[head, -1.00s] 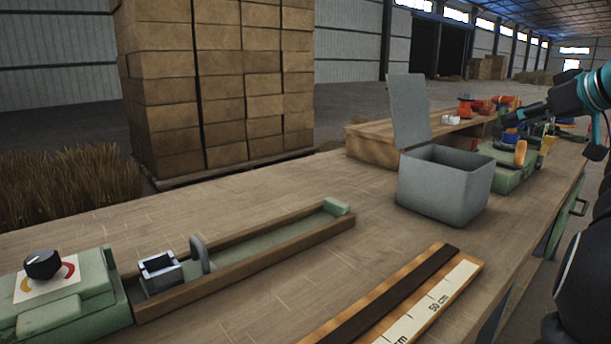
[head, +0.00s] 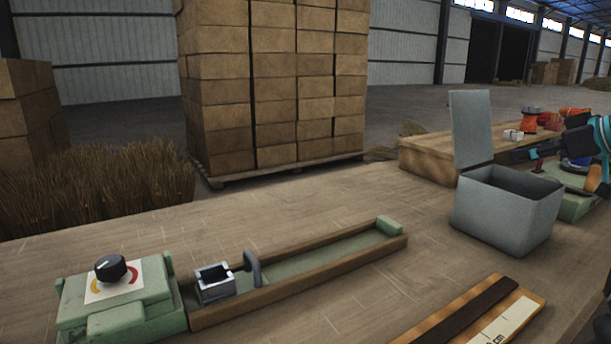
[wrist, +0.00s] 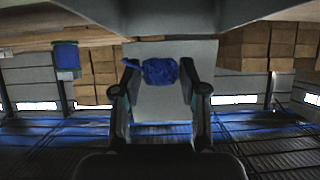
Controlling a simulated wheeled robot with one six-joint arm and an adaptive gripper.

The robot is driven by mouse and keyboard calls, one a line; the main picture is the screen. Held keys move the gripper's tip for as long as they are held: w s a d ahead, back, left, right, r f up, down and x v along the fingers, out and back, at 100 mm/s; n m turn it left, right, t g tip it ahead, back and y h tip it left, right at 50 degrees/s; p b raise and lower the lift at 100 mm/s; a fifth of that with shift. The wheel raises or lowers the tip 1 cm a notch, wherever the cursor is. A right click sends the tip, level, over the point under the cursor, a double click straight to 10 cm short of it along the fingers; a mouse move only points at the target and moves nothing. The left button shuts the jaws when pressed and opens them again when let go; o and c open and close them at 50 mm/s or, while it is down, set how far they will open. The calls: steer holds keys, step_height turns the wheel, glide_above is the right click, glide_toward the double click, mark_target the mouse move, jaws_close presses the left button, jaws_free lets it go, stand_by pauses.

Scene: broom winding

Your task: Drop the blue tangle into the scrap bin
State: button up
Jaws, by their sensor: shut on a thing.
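The scrap bin (head: 505,212) is a grey open box on the bench, with its lid (head: 471,130) raised upright at the back. My gripper (head: 517,157) is at the right of the head view, just above and behind the bin's opening as seen from here. In the wrist view my gripper (wrist: 160,80) is shut on the blue tangle (wrist: 160,71), a dark blue bundle between the fingertips. I cannot make out the tangle in the head view. The bin's inside floor is hidden.
A green winder with a black knob (head: 110,267) and a wooden-sided trough (head: 300,290) stand at the left. A ruler board (head: 505,318) lies in front. A wooden box (head: 425,157) is behind the bin. Bare bench (head: 410,270) lies between trough and bin.

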steer(key=shift+f, duration=0.3)
steer(key=o, duration=0.8)
steer(key=shift+o, duration=0.2)
steer(key=v, duration=1.2)
steer(key=shift+s+d, duration=0.1)
steer(key=shift+s, duration=0.05)
